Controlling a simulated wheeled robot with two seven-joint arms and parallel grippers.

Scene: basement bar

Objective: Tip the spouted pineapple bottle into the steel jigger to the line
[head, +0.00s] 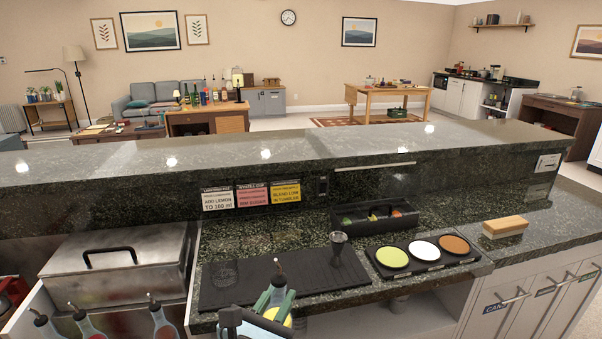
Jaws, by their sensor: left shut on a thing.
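The steel jigger (338,246) stands upright on the black bar mat (235,288), near its right end. It looks dark and its inside and line cannot be made out. My left gripper (268,309) is at the bottom centre, shut on a spouted bottle (278,280) with a dark pourer and some yellow showing low down. I take it for the pineapple bottle; no label is readable. The bottle is in front of and left of the jigger, apart from it, roughly upright with its spout leaning slightly left. Its lower part is hidden by the gripper. My right gripper is out of view.
A black rimming tray (430,262) with green, white and brown rounds lies right of the jigger, with a garnish caddy (374,219) behind. A wood-backed brush (505,227) is farther right. More spouted bottles (162,320) stand low left near a steel lidded bin (115,262).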

